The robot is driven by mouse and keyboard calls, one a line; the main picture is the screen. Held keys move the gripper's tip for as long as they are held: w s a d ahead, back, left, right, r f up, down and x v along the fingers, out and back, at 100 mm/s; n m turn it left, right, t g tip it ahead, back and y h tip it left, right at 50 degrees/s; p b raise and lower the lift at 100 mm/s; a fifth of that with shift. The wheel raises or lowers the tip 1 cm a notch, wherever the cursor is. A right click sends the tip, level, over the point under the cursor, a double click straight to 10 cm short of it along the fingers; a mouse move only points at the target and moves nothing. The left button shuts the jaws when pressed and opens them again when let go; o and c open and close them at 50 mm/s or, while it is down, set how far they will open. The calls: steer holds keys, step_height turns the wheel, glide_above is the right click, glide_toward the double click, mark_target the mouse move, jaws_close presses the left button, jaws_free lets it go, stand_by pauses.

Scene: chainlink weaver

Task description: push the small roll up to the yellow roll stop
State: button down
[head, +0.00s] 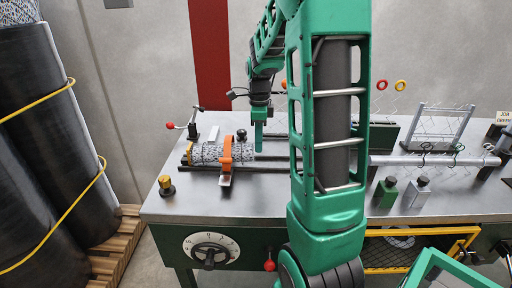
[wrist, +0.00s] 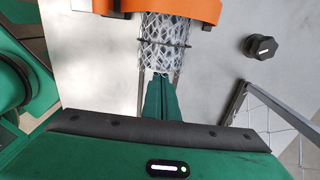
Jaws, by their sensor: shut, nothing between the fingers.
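The small roll (head: 208,153) is a grey-white wire mesh cylinder lying on dark rails at the left of the bench. It passes under an orange arch (head: 227,162). A yellow piece, seemingly the roll stop (head: 186,151), shows at the roll's left end; I cannot tell if they touch. My gripper (head: 258,149) is shut and empty, pointing down at the roll's right end. In the wrist view, my closed green fingers (wrist: 161,84) are right at the near end of the roll (wrist: 163,45), with the orange arch (wrist: 190,10) beyond. Any contact is unclear.
A yellow-and-black knob (head: 166,185) stands at the bench's left edge, and a red-ended crank (head: 188,124) behind the rails. Green and grey blocks (head: 386,192) and a wire mesh frame (head: 438,127) are to the right. Tall dark rolls (head: 60,130) stand left of the bench.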

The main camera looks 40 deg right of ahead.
step_height(320, 180, up, 8)
steer(key=s+d+m, duration=0.1)
steer(key=s+d, duration=0.1)
steer(key=s, duration=0.3)
step_height(320, 180, down, 8)
steer(key=shift+w+a+f, duration=0.35)
steer(key=shift+w+a, duration=0.2)
steer(key=shift+w, duration=0.1)
steer(key=shift+w+a+f, duration=0.2)
steer(key=shift+w+a, duration=0.2)
steer(key=shift+w, duration=0.15)
steer(key=shift+w+a, duration=0.4)
steer(key=shift+w, duration=0.1)
